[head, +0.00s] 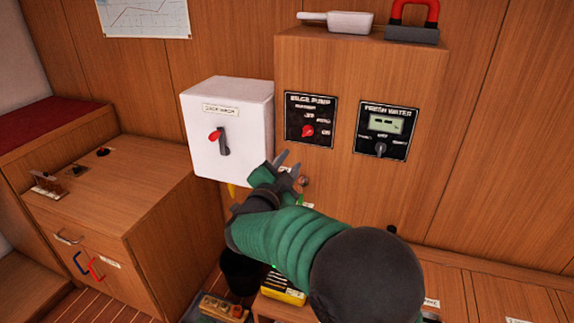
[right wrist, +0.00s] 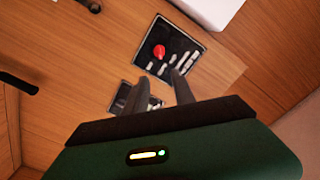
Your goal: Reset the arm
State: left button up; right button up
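My right arm reaches in from the bottom of the head view, with a green sleeve and dark joints. Its gripper (head: 289,162) is in front of the wooden cabinet, just below the bilge pump panel (head: 310,119). The two grey fingers are apart, with nothing seen between them. In the right wrist view the fingers point toward a black panel with a red knob (right wrist: 158,51). I cannot tell how far they are from the cabinet face. My left gripper is in neither view.
A white switch box (head: 228,130) with a red-tipped lever is left of the gripper. A fresh water panel (head: 386,131) is to the right. A scoop (head: 337,22) and a red-handled block (head: 412,22) sit on top. A dark bucket (head: 243,270) stands below.

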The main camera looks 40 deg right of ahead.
jog(key=w+a+f+n+t+y, duration=0.2)
jog(key=a+f+n+y, duration=0.4)
jog(key=a+f, duration=0.15)
jog(key=w+a+f+n+t+y, duration=0.1)
jog(key=w+a+f+n+y, duration=0.1)
jog(key=a+f+n+y, duration=0.55)
jog(key=s+a+f+n+g+y, duration=0.1)
jog(key=s+a+f+n+g, duration=0.3)
jog(key=s+f, duration=0.4)
jog(key=s+a+f+n+g+y, duration=0.2)
jog(key=s+a+f+n+g, duration=0.25)
jog(key=s, duration=0.65)
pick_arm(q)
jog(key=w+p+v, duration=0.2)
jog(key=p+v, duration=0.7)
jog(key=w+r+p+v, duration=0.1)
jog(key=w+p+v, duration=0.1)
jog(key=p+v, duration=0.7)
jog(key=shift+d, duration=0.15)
pick_arm(e)
jog(key=w+a+v, duration=0.2)
jog(key=v, duration=1.5)
jog(key=shift+a+r+m+g+h, duration=0.2)
jog(key=shift+r+m+g+h, duration=0.15)
jog(key=shift+r+m, duration=0.05)
jog(key=shift+w, duration=0.15)
